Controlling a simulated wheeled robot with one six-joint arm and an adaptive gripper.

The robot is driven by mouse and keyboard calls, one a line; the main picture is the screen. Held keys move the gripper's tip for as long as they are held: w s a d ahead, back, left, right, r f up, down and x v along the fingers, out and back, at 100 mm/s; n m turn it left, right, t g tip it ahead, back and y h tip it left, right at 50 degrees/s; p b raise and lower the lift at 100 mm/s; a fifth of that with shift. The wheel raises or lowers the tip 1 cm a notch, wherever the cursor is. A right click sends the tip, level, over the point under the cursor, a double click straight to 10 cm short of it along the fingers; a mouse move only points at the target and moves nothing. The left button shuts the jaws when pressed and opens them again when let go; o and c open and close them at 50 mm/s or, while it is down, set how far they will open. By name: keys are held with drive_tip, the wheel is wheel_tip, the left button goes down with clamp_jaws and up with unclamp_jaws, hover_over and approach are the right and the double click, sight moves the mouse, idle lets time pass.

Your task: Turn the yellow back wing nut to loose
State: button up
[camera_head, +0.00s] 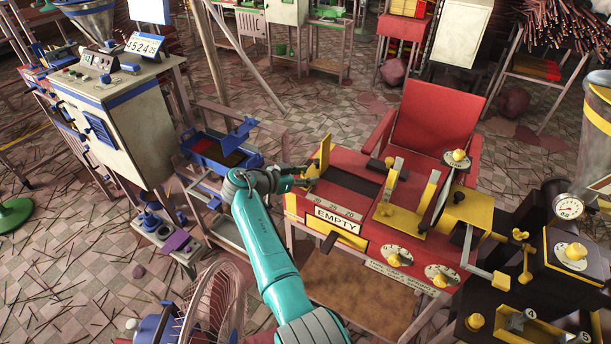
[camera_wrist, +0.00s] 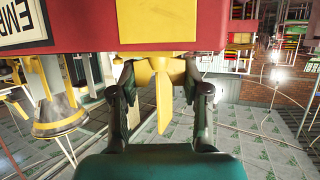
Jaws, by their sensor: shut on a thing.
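The yellow wing nut (camera_wrist: 163,100) is between the two fingers of my gripper (camera_wrist: 160,84) in the wrist view. One long wing points down in the picture, slightly tilted. My gripper is shut on it, with a dark finger at each side. In the head view my gripper (camera_head: 304,178) is at the left end of the red extruder table (camera_head: 345,212), beside an upright yellow plate (camera_head: 323,156). The wing nut cannot be made out there, and my gripper covers that spot.
A blue tray machine (camera_head: 215,150) stands just left of my gripper. A fan (camera_head: 213,305) stands near my arm at the front. A red chair (camera_head: 435,120) is behind the table.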

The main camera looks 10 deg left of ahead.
drive_tip(key=shift+m+g+h, duration=0.6)
drive_tip(key=shift+m+h, duration=0.1)
drive_tip(key=shift+m, duration=0.1)
drive_tip(key=o, duration=1.2)
drive_tip(key=shift+c, duration=0.2)
drive_tip(key=v, duration=1.2)
